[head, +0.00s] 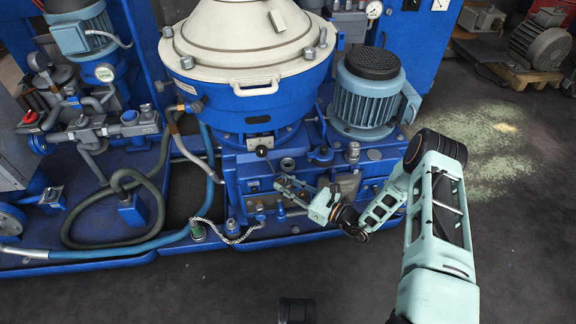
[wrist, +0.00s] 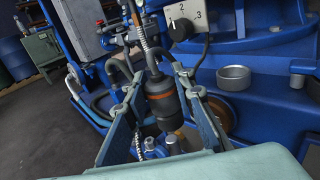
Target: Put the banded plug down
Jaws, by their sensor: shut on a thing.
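The banded plug (wrist: 163,103) is a dark grey cylinder with a thin orange band, seen between my fingers in the wrist view. A ribbed grey lead or sleeve rises from its top. My gripper (wrist: 160,88) is shut on it, one finger on each side. In the head view my gripper (head: 283,184) is in front of the blue base of the separator skid (head: 240,200), below the large cream-lidded bowl. The plug is too small to make out there. In the wrist view its lower end is near several metal fittings, and I cannot tell whether it touches them.
A round metal cup (wrist: 233,78) stands on the blue ledge right of the plug. A black knob (wrist: 181,29) by a numbered plate is above. In the head view a braided line (head: 226,238) and a blue hose (head: 160,243) lie left.

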